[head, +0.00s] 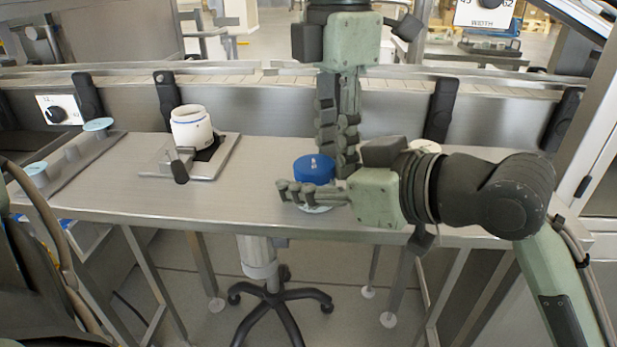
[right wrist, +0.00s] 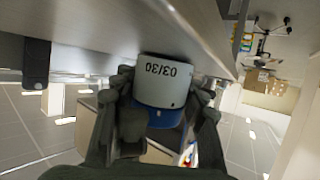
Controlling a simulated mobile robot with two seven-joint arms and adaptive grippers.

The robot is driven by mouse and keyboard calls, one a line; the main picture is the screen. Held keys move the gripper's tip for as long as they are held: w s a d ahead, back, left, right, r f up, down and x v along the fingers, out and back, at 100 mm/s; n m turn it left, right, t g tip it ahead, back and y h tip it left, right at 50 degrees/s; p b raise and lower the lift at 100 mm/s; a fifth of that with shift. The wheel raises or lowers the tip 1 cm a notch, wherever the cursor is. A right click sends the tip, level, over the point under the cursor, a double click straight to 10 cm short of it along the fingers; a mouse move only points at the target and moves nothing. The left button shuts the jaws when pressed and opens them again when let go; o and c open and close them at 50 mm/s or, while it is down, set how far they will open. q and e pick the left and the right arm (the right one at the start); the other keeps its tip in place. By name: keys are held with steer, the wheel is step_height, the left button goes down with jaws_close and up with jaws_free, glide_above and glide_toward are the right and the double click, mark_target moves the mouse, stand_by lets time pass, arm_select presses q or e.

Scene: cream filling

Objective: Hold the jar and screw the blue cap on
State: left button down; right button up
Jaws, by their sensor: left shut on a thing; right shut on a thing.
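The blue cap (head: 313,168) sits on top of the white jar (head: 316,209) near the table's front edge. In the right wrist view, seen upside down, the jar (right wrist: 162,80) shows "03/30" and the cap (right wrist: 165,116) meets its rim. My right gripper (head: 305,193) comes in level from the right and is shut around the jar, just under the cap. My left gripper (head: 338,165) points down from above, its fingers at the cap's right and rear side, shut on the cap. The fingers hide much of the jar and part of the cap.
A white container with a blue line (head: 192,128) stands on a metal plate with a clamp (head: 175,165) at the left. A conveyor wall with dark posts (head: 441,108) runs behind the table (head: 110,185). Bare table lies between plate and jar.

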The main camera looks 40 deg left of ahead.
arm_select(q)
steer(key=shift+w+a+f+y, duration=0.1)
steer(key=shift+w+a+y, duration=0.1)
steer(key=shift+a, duration=0.25)
steer(key=shift+w+a+f+y, duration=0.1)
steer(key=shift+w+a, duration=0.05)
steer(key=shift+a, duration=0.3)
steer(key=m, duration=0.3)
steer(key=d+m, duration=0.1)
steer(key=m, duration=0.1)
steer(key=shift+s+m, duration=0.25)
steer(key=shift+m, duration=0.05)
steer(key=m, duration=0.2)
steer(key=s+m, duration=0.1)
steer(key=m, duration=0.1)
steer(key=d+m, duration=0.1)
steer(key=shift+s+d+f+m, duration=0.1)
steer(key=shift+s+f+m, duration=0.1)
steer(key=shift+m, duration=0.2)
steer(key=c, duration=0.9)
jaws_free()
steer(key=shift+w, duration=0.1)
steer(key=shift+r, duration=0.1)
steer(key=shift+w, duration=0.1)
